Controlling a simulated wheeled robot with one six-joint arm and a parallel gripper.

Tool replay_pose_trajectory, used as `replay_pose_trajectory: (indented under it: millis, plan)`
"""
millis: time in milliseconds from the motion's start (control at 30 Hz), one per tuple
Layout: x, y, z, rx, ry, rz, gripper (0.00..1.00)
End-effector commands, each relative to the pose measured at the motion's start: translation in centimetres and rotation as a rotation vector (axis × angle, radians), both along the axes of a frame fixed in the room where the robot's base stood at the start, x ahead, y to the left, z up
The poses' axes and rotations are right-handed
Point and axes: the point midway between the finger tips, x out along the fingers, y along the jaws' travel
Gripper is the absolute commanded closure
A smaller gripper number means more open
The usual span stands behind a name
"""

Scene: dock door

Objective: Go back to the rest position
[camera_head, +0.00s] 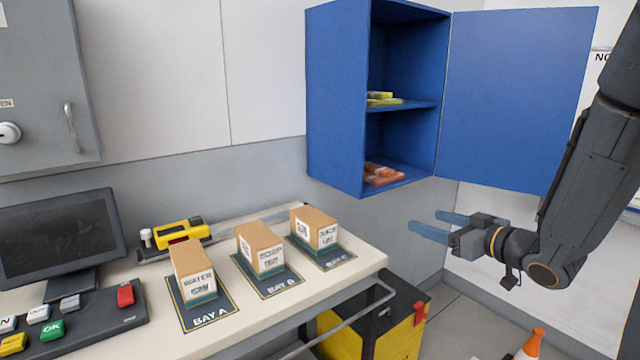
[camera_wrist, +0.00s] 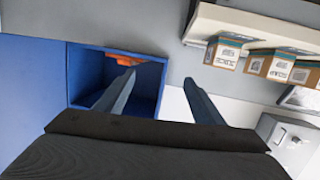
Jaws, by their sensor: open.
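My gripper (camera_head: 430,225) is at the right in the head view, held in the air in front of the open blue cabinet and to the right of the counter. Its two blue fingers point left. In the wrist view my gripper (camera_wrist: 158,80) shows its fingers spread apart with nothing between them. It is open and empty. My arm comes down from the upper right to the gripper.
The blue wall cabinet (camera_head: 335,100) has its door (camera_head: 515,100) swung open, close to my arm. Three boxes stand on bay mats on the counter (camera_head: 365,262). A yellow-black case (camera_head: 340,335) and an orange cone (camera_head: 533,342) stand below.

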Motion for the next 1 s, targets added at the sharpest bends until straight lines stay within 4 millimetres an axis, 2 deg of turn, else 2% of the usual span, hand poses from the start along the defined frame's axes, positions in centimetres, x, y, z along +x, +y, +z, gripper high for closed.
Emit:
replay_pose_trajectory:
  millis: [267,367,467,567,733,900,1000]
  plan:
    - [0.6,-0.8,-2.7,-0.118,0.147,-0.155,0.38]
    - [0.1,-1.2,-4.2,-0.17,0.241,-0.232,0.38]
    - [-1.5,-1.5,-6.1,-0.224,0.373,-0.321,0.38]
    - [-4.2,-1.3,-8.1,-0.267,0.53,-0.397,0.38]
    - [-11.1,0.5,-10.9,-0.306,0.821,-0.474,0.38]
    - [-18.3,3.8,-12.2,-0.309,1.086,-0.476,0.38]
    - [-21.3,5.3,-12.4,-0.303,1.193,-0.464,0.38]
